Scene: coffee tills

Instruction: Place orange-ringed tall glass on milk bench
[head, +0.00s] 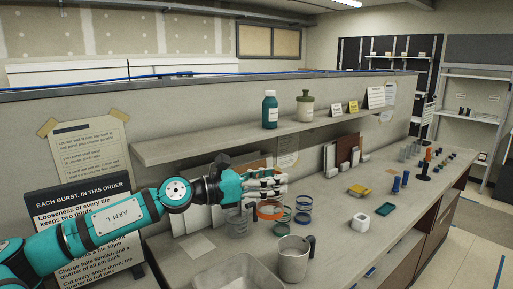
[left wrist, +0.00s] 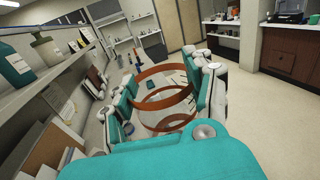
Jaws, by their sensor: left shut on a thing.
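The orange-ringed tall glass (head: 269,211) is clear with orange bands, below the fingers of my left gripper (head: 272,184) in the head view. In the left wrist view its orange rings (left wrist: 163,97) lie between the two fingers of my left gripper (left wrist: 165,98), which is shut on it. The glass is over the grey counter (head: 335,215); I cannot tell whether its base touches. My right gripper is in neither view. No surface is clearly marked as the milk bench.
Close by stand a blue-ringed glass (head: 304,205), a green-ringed glass (head: 283,216) and a clear glass (head: 238,221). A metal pitcher (head: 293,260) is in front, beside a grey basin (head: 238,274). A shelf (head: 222,143) overhangs the back. Small items line the right.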

